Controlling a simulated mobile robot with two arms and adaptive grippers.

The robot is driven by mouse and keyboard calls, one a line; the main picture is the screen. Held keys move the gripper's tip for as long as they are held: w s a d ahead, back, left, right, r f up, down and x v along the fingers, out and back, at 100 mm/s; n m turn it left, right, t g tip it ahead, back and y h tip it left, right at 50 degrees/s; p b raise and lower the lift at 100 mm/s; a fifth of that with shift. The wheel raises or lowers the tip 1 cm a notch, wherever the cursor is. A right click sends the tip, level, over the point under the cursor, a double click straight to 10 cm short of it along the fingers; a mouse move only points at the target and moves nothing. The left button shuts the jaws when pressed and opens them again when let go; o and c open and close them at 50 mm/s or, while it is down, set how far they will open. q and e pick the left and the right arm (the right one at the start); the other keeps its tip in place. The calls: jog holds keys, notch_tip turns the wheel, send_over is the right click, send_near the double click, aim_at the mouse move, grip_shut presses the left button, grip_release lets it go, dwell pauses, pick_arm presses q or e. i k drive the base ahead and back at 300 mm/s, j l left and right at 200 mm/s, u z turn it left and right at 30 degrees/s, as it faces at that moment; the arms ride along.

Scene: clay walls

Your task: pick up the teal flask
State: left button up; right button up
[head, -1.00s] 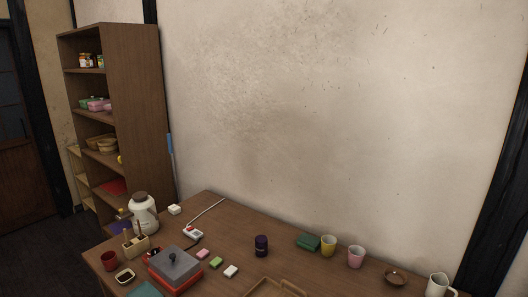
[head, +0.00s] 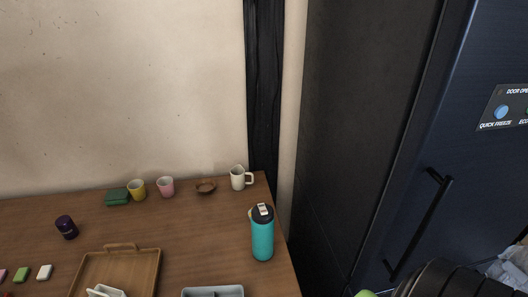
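The teal flask (head: 262,238) stands upright on the wooden table (head: 200,240), close to its right edge. It has a dark lid with a light-coloured tab on top. Nothing touches it, and its whole near side shows. Neither of my grippers is in the head view.
A white mug (head: 240,178) and a small brown bowl (head: 206,187) stand behind the flask. A grey container (head: 213,292) and a wooden tray (head: 118,269) lie in front and to the left. A dark fridge (head: 400,130) rises right of the table.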

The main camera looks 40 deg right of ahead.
aim_at(262, 226)
jog(key=z, duration=1.15)
